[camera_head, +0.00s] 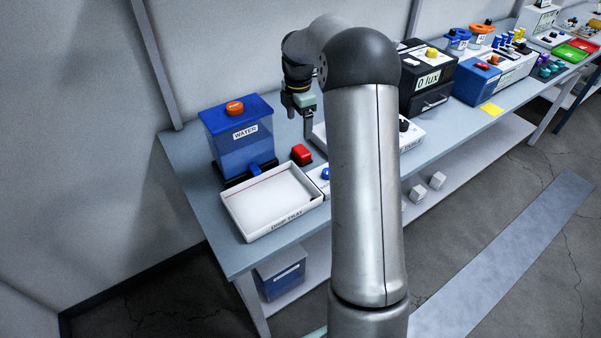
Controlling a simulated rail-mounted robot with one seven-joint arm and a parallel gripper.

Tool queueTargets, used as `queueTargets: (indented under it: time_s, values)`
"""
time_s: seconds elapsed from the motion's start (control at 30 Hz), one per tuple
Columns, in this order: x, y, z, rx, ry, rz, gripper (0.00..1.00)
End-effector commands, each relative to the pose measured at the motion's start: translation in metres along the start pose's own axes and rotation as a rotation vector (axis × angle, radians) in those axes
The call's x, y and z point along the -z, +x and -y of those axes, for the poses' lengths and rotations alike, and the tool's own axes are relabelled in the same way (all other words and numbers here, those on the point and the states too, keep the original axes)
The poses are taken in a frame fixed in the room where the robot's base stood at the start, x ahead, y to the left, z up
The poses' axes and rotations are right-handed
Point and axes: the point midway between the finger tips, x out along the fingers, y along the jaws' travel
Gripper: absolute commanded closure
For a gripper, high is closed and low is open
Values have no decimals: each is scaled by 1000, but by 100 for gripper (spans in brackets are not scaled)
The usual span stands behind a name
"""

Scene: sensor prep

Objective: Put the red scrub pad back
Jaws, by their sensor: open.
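The red scrub pad (301,154) is a small red block at the back edge of the white drip tray, on the bench between the blue water tank and my arm. My gripper (299,125) points down, open, a short way above and behind the red pad in the picture. Nothing shows between its fingers. The fingers are small here, and I cannot tell their exact height over the bench. My arm hides part of the bench to the right of the pad.
The blue water tank (240,140) stands left, with the drip tray (276,226) in front. A white labelled box (410,134) is partly behind my arm. A black lux box (425,82) stands further right. Little bench space is free around the pad.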

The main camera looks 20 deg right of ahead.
Motion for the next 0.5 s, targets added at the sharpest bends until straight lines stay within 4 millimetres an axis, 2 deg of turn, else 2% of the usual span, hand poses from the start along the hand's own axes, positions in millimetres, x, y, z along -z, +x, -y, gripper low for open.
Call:
queueTargets:
  time_s: [0.03, 0.1, 0.17, 0.23, 0.37, 0.4, 0.5]
  values:
    - [18, -16, 14, -7, 66, 9, 17]
    - [45, -35, 42, -13, 215, 20, 17]
    - [69, -48, 73, -21, 372, 26, 17]
    - [95, -59, 115, -33, 570, 28, 17]
    - [133, -66, 197, -54, 939, 12, 17]
    - [142, -64, 221, -59, 1046, 3, 17]
    - [159, -54, 275, -61, 1280, -23, 17]
